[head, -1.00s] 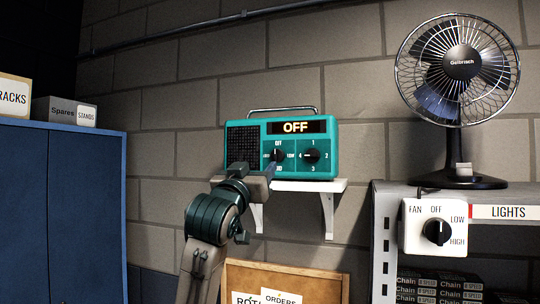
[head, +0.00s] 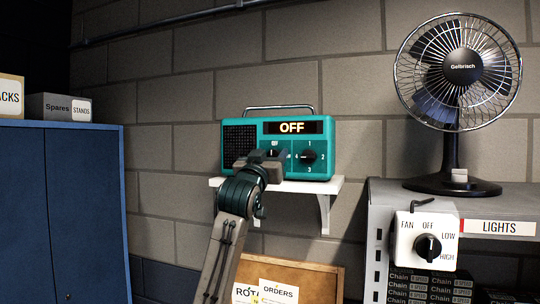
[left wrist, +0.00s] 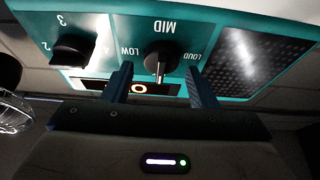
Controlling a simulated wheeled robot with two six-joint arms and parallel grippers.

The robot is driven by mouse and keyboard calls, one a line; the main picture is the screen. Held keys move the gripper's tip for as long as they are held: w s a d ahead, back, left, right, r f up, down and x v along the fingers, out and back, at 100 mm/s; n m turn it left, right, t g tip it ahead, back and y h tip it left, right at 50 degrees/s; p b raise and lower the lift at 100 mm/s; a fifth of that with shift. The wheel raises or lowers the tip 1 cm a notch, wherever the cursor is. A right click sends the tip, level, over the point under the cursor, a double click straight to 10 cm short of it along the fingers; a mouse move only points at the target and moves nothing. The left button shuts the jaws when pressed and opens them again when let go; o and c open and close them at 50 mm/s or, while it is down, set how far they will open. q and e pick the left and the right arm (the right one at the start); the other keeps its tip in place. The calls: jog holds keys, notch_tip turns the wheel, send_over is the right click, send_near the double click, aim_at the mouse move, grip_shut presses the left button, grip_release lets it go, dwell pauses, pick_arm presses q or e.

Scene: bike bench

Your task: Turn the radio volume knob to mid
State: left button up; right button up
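The teal radio (head: 328,168) stands on a white wall shelf (head: 304,187), and its display (head: 292,127) reads OFF. In the left wrist view, which is upside down, the black volume knob (left wrist: 160,52) sits among the labels MID, LOW and LOUD. Its pointer faces the display, away from MID. My left gripper (left wrist: 160,82) is open, with one blue finger to each side of the knob's pointer; I cannot tell whether they touch it. In the head view my left gripper (head: 273,158) covers most of the volume knob. My right gripper is in neither view.
A second radio knob (head: 309,156), numbered 1 to 4, sits just right of the volume knob. A fan (head: 450,186) stands on the grey shelf at right, above a FAN switch (head: 427,246). A corkboard (head: 318,278) is below, a blue cabinet (head: 85,210) at left.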

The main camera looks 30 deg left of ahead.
pick_arm(q)
jog(key=c, duration=0.9)
jog(key=shift+m+h, duration=0.4)
